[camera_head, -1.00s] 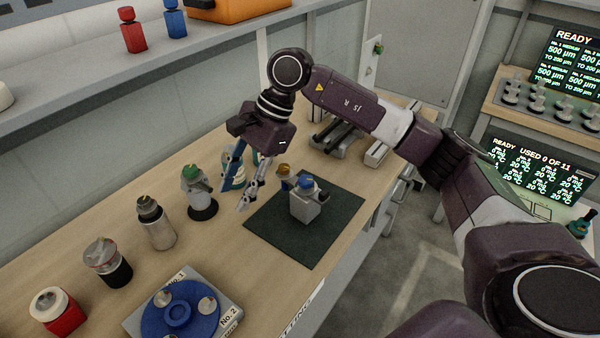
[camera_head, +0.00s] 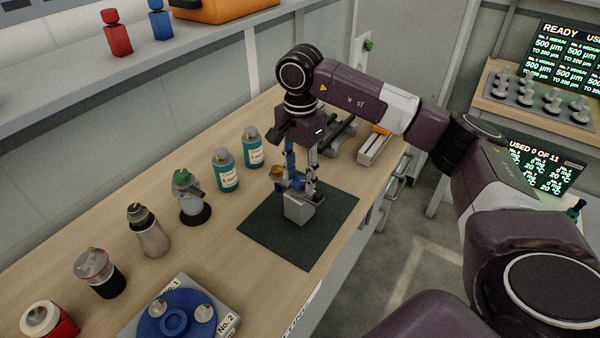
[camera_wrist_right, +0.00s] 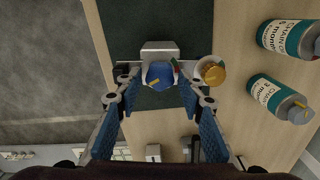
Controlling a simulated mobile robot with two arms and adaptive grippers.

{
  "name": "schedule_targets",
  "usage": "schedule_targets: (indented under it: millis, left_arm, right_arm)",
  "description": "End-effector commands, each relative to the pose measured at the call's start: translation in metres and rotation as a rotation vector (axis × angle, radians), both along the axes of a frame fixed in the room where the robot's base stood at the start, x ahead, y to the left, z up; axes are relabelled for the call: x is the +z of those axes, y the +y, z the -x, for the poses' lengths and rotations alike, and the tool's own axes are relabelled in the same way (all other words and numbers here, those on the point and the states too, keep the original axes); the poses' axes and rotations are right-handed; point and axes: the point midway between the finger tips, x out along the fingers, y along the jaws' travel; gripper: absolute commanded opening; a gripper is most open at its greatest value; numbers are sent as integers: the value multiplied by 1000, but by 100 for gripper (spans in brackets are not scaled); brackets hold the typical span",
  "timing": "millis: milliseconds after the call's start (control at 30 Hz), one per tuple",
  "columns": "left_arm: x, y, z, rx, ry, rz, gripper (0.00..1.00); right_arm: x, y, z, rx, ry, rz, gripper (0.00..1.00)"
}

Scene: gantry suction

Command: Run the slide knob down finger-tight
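A small grey block device (camera_head: 298,209) stands on a dark green mat (camera_head: 275,237). It carries a blue knob (camera_wrist_right: 160,75) with a yellow mark, and a brass-coloured knob (camera_wrist_right: 213,73) sits beside it. Neither knob is labelled, so I cannot tell which is the slide knob. My right gripper (camera_head: 301,184) points down over the device. In the right wrist view my right gripper (camera_wrist_right: 158,84) has its blue-padded fingers apart, with the blue knob between the tips and a gap on each side. The fingers partly hide the knobs in the head view. My left gripper is not in view.
Two teal-labelled bottles (camera_head: 226,172) stand behind the mat. A green-topped unit (camera_head: 191,197), a steel bottle (camera_head: 149,230) and other containers line the bench to the left. A blue round carrier (camera_head: 174,318) lies at the front. The mat's front part is clear.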

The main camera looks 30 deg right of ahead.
Motion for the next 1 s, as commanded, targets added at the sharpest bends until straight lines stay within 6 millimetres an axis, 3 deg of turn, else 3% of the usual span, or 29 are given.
schedule_targets:
  millis: [300, 600, 1000]
  left_arm:
    - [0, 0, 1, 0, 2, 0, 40]
    - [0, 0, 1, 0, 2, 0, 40]
    - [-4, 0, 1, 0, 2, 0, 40]
  right_arm:
    - [-4, 0, 0, 0, 0, 0, 35]
    - [-3, 0, 0, 0, 0, 0, 4]
    - [-4, 0, 0, -99, -1, -1, 4]
